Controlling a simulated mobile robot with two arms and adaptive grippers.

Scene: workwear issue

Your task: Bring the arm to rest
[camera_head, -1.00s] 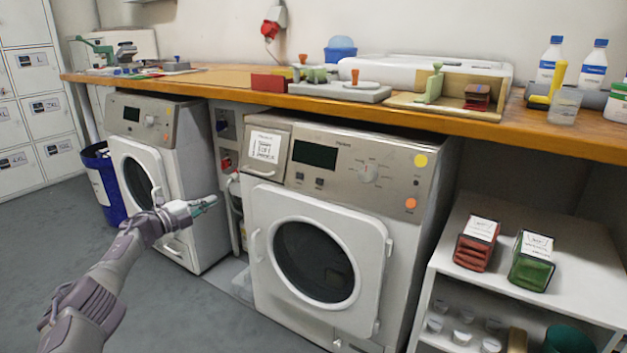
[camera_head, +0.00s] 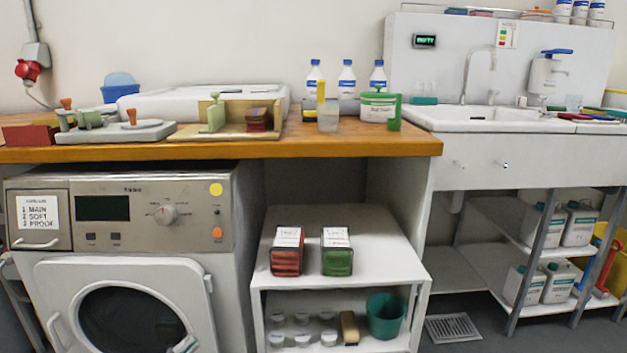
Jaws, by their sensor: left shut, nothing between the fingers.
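The tip of my left gripper (camera_head: 186,344) just shows at the bottom edge, in front of the round door of the washing machine (camera_head: 145,210). Only a small pale part of it is in the picture; the rest of the arm is below the frame. It is shut and holds nothing. My right gripper is out of view.
A wooden counter (camera_head: 230,149) with a board, fixtures and bottles runs above the machine. A white shelf (camera_head: 375,240) carries a red stack (camera_head: 286,258) and a green stack (camera_head: 336,260). A sink unit (camera_head: 520,160) stands at the right, with jugs below.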

